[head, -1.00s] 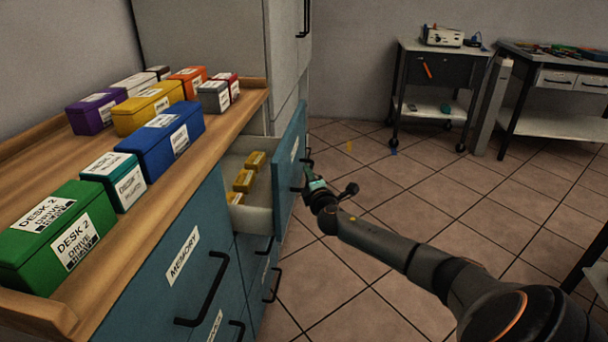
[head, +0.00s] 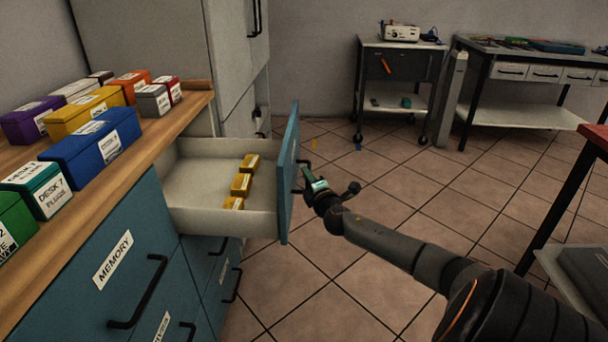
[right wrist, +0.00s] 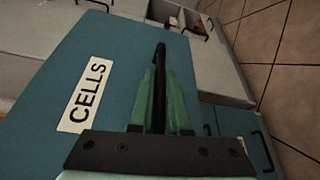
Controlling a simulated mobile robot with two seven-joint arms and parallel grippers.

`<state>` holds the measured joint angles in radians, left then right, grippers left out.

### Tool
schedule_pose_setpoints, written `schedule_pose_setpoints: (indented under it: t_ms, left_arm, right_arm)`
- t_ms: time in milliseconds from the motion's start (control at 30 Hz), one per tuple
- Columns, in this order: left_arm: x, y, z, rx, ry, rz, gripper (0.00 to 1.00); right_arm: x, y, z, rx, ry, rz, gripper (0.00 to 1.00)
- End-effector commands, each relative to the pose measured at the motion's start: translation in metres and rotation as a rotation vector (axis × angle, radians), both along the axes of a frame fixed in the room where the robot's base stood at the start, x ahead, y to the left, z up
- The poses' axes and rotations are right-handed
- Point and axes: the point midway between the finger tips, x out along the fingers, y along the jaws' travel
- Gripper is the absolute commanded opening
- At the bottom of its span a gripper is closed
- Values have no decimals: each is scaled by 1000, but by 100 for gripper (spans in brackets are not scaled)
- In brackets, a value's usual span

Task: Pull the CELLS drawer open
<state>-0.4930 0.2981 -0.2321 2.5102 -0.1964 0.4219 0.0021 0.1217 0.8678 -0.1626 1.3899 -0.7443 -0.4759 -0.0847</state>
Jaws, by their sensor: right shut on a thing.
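The CELLS drawer (head: 222,185) stands well out from the blue cabinet in the head view, with its front panel (head: 288,180) seen nearly edge-on. Several small yellow boxes (head: 241,185) lie inside it near the front. My right gripper (head: 308,184) is at the outer side of the front panel. In the right wrist view the CELLS label (right wrist: 83,98) is plain, and the green fingers of my right gripper (right wrist: 160,95) are shut on the black handle (right wrist: 160,62). My left gripper is not in view.
The MEMORY drawer (head: 100,275) is shut beside it. Coloured boxes (head: 92,150) stand on the wooden worktop (head: 160,140). A wheeled cart (head: 395,85) and a bench (head: 520,85) stand at the back. The tiled floor (head: 390,170) in front of the drawer is open.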

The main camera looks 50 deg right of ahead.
Motion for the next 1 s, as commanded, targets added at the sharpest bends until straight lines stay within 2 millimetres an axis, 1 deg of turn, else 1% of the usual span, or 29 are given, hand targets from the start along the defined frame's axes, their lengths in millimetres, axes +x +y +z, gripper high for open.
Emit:
schedule_pose_setpoints:
  t_ms: [333, 367, 600, 867, 1000]
  left_arm:
    - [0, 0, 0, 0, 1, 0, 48]
    - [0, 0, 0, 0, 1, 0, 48]
    - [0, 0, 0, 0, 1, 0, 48]
    - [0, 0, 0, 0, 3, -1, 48]
    - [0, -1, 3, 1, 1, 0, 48]
  right_arm:
    - [0, 0, -1, 0, 1, 1, 0]
    - [0, 0, -1, 0, 1, 1, 18]
    - [0, 0, 0, 0, 1, 0, 45]
    - [-1, 0, 0, 0, 0, 0, 45]
    - [-6, 4, 1, 0, 2, 3, 45]
